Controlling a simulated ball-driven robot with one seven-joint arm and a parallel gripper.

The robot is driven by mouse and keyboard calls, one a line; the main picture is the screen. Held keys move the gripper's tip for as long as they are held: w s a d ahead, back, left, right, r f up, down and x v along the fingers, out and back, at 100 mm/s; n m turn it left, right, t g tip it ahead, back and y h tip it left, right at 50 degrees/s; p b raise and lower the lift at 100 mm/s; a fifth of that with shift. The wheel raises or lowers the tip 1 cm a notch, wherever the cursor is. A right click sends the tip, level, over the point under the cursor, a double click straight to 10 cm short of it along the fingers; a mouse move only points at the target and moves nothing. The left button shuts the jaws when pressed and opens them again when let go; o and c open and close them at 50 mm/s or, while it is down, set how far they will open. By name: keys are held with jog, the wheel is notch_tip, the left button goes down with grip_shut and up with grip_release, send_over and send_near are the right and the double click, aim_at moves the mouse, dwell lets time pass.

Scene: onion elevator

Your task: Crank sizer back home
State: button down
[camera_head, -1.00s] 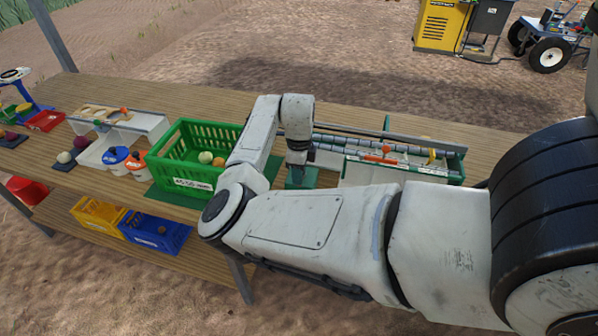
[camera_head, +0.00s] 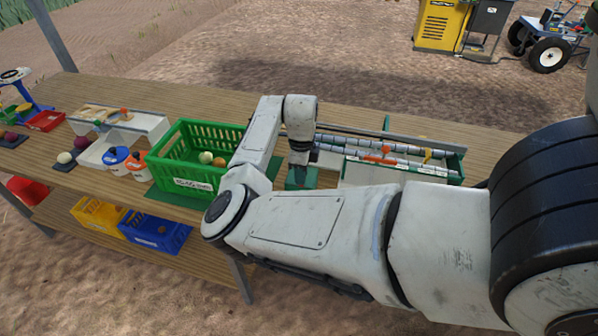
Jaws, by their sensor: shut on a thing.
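The sizer (camera_head: 398,166) is a long green frame with grey rollers, on the right part of the wooden table. Orange and yellow pieces show among its rollers. My gripper (camera_head: 299,176) points down at the sizer's left end, just above a small green block (camera_head: 302,184). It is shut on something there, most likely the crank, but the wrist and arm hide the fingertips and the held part. The crank's angle cannot be told.
A green crate (camera_head: 190,172) with a few onions stands left of my arm. White and orange tubs (camera_head: 137,165), a white tray (camera_head: 97,153) and a wooden-topped stand (camera_head: 120,122) are further left. Yellow (camera_head: 97,221) and blue (camera_head: 155,236) crates sit on the lower shelf.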

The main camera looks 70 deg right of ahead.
jog(key=shift+s+d, duration=0.2)
jog(key=shift+s, duration=0.2)
